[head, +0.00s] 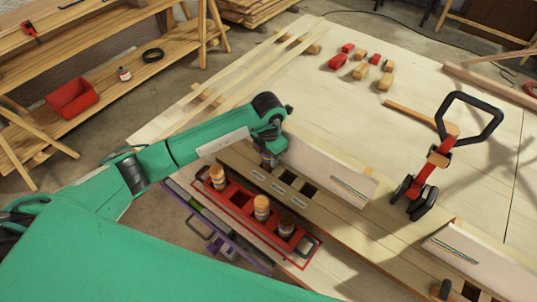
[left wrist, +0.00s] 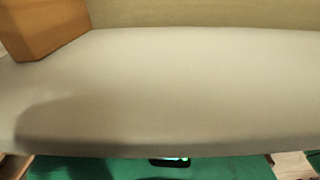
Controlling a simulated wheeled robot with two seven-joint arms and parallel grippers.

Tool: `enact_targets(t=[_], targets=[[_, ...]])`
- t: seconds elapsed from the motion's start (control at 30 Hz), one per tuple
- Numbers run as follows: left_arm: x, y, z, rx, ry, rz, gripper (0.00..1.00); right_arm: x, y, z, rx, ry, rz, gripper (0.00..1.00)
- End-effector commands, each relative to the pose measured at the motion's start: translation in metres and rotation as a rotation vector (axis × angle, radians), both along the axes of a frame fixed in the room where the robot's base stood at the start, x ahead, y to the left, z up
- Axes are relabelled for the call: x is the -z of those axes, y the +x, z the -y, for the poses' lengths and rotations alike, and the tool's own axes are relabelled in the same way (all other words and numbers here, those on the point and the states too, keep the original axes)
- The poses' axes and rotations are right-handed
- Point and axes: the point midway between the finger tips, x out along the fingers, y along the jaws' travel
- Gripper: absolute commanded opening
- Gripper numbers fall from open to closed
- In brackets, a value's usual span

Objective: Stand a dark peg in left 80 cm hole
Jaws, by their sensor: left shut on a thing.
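My left gripper (head: 269,152) reaches down at the left end of a long plank with dark square holes (head: 308,190). It is shut on a peg, mostly hidden by the gripper, of which only a dark bit shows close to the plank. I cannot tell whether the peg is in a hole. The right gripper is not in view.
A pale board (head: 330,172) stands along the plank, beside my gripper; a pale surface fills the left wrist view (left wrist: 160,90). A second pale board (head: 465,252) is at right. A red tool with black handle (head: 430,165) stands behind. Red and wooden blocks (head: 361,71) lie farther back.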

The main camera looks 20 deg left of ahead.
Motion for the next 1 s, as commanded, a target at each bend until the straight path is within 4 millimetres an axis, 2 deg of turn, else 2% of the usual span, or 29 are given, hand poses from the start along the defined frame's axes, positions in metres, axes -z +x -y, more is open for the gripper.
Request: enact_targets(t=[0.33,0.37,0.47,0.5,0.8,1.0], targets=[[0.010,0.000,0.000,0.000,0.000,0.000,0.11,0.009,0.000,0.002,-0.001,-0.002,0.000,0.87],[0.009,0.000,0.000,0.000,-0.001,0.001,0.39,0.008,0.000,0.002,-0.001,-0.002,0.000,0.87],[0.008,0.000,0.000,0.000,0.000,0.000,0.59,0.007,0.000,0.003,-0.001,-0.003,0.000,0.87],[0.008,0.000,0.000,0.000,0.000,0.000,0.61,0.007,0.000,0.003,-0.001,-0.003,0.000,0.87],[0.007,0.000,0.000,0.000,0.000,0.000,0.61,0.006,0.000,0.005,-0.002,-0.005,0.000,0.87],[-0.006,0.000,0.000,0.001,0.000,0.000,0.61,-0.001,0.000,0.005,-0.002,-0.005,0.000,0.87]])
